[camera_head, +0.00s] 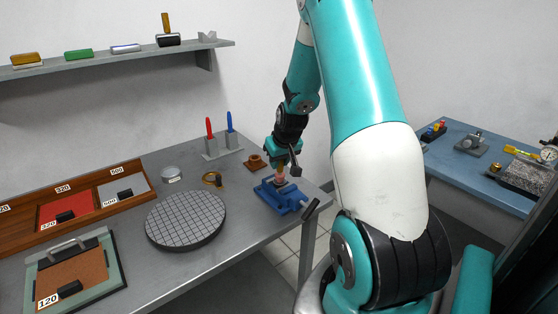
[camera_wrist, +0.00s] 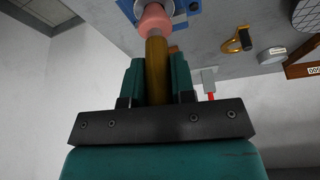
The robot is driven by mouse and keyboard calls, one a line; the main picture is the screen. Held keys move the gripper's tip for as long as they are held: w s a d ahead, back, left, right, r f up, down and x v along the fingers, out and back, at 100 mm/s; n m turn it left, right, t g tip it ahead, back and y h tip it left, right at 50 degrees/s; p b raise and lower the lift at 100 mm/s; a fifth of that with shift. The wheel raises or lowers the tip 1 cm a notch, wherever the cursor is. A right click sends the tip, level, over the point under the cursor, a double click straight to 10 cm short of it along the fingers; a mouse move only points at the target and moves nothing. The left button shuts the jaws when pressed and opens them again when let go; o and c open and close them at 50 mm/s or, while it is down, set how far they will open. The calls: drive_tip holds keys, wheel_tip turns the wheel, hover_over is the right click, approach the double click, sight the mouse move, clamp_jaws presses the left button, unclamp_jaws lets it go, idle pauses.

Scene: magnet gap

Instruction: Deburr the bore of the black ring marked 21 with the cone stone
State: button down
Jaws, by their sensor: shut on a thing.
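My gripper (camera_head: 281,165) is shut on the brown handle of the cone stone, low over the blue vise (camera_head: 272,197). In the wrist view, the handle (camera_wrist: 157,68) sits between the two teal fingers of my gripper (camera_wrist: 159,85). The pink stone (camera_wrist: 155,20) points away from the gripper toward the vise; it also shows in the head view (camera_head: 280,178). A greyish round piece shows around the stone's far end at the vise jaws. I cannot read a 21 on it, and its bore is hidden by the stone. I cannot tell whether stone and bore touch.
A round gridded plate (camera_head: 186,220) lies left of the vise. A brass-coloured loop (camera_head: 212,179), a brown block (camera_head: 257,162) and a stand with red and blue tools (camera_head: 222,150) are behind. The vise handle (camera_head: 310,209) juts toward the table's right edge.

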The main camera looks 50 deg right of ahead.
drive_tip(key=shift+f, duration=0.1)
drive_tip(key=n+y, duration=0.1)
drive_tip(key=n, duration=0.2)
drive_tip(key=shift+a, duration=0.1)
idle(0.4)
drive_tip(key=m+h, duration=0.1)
drive_tip(key=m, duration=0.2)
drive_tip(key=shift+m, duration=0.4)
drive_tip(key=m, duration=0.1)
drive_tip(key=m+h, duration=0.1)
drive_tip(key=shift+d+m+g, duration=0.2)
drive_tip(key=shift+m+g, duration=0.1)
drive_tip(key=shift+m, duration=0.1)
drive_tip(key=n+y, duration=0.1)
drive_tip(key=n, duration=0.2)
drive_tip(key=n+t+y, duration=0.1)
drive_tip(key=n, duration=0.3)
drive_tip(key=shift+a, duration=0.2)
